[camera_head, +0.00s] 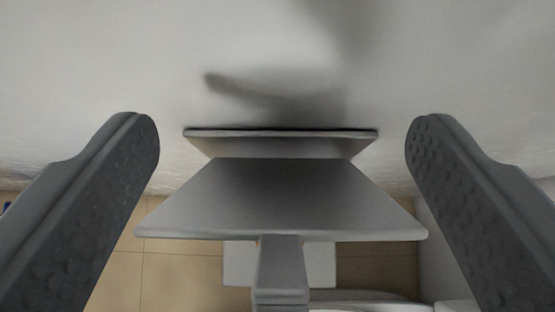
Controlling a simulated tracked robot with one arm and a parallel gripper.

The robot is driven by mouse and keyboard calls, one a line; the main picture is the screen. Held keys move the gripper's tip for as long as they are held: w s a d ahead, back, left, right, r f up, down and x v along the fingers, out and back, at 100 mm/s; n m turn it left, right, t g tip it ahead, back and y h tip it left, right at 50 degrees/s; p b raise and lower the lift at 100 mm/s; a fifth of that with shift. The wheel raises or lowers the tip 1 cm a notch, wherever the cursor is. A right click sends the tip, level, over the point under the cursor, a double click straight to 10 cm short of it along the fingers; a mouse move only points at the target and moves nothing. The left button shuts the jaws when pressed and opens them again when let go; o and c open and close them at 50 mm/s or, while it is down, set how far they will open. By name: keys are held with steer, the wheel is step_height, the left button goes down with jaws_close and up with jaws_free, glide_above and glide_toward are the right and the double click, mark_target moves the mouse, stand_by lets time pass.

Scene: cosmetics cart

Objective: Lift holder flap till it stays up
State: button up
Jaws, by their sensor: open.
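The holder is a grey metal piece on the pale wall, with a wide back plate (280,144) against the wall. Its flap (280,200) is a smooth grey panel that widens toward the camera and ends in a thin straight front edge. I cannot tell its exact tilt. A narrow grey bar (281,270) shows below the middle of the front edge. My gripper (281,145) is open, with one dark, dimpled finger on each side of the flap. Neither finger appears to touch it, and nothing is between them except the holder in view.
The pale wall (110,60) fills the upper picture and carries soft shadows. Tan floor tiles (180,275) show far below. A whitish block (238,265) lies behind the narrow bar, and a pale rounded edge (365,297) shows at lower right.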

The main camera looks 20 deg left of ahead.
steer(key=b+v, duration=0.2)
steer(key=v, duration=1.1)
steer(key=shift+s, duration=0.15)
stand_by(0.3)
